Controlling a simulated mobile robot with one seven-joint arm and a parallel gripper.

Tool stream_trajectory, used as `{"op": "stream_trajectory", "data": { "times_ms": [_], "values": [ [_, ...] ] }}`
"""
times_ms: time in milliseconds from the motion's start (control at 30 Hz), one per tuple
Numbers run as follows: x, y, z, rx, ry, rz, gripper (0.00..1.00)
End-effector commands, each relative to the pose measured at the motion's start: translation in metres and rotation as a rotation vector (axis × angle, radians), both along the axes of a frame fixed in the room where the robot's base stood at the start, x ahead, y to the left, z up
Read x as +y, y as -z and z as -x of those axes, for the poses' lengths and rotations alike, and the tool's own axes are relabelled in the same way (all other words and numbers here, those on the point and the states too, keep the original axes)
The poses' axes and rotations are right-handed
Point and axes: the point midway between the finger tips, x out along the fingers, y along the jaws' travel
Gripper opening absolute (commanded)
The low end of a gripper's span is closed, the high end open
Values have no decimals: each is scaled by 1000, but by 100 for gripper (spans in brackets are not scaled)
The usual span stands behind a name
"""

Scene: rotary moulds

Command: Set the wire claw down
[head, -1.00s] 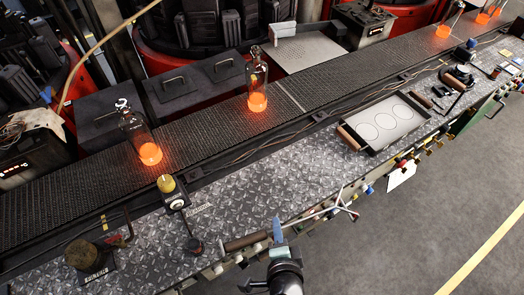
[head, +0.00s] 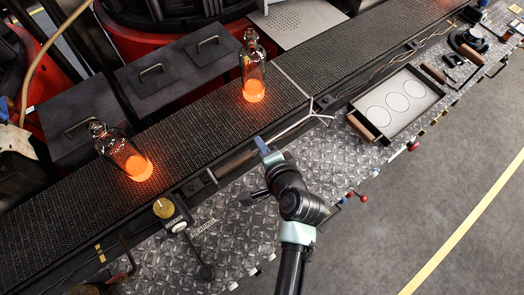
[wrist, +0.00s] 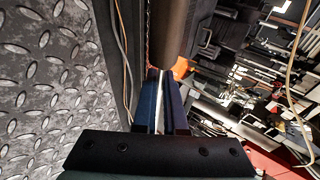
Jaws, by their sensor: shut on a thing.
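The wire claw has a brown cylindrical handle (head: 237,161), a thin metal rod and splayed wire prongs (head: 318,113). My gripper (head: 264,148) is shut on it, just where the rod meets the handle. The claw lies across the picture over the dark strip between the conveyor and the bench, prongs up and right. Whether it touches anything below cannot be told. In the wrist view my blue fingers (wrist: 161,105) pinch the pale rod, with the handle (wrist: 172,35) beyond them. The diamond-plate bench (head: 250,220) lies below, partly hidden by my arm.
Two glass bottles with glowing orange bases stand on the mesh conveyor: one nearby (head: 252,68), one further left (head: 118,148). A tray with three ovals (head: 436,97) is on the bench to the right. A yellow-knobbed device (head: 164,208) is at left. Bare plate shows between.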

Motion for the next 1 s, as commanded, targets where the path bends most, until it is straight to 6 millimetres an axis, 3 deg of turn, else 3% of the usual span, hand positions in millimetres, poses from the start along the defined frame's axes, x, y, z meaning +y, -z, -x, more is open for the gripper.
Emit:
{"op": "stream_trajectory", "data": {
  "times_ms": [333, 733, 800, 900, 1000],
  "values": [
    [0, 42, -1, -1, 1, -1, 0],
    [0, 48, -1, -4, 1, 0, 0],
    [0, 47, 0, -3, 1, 1, 18],
    [0, 47, -1, -3, 1, 1, 36],
    [0, 47, -1, -3, 1, 1, 39]
  ]
}}
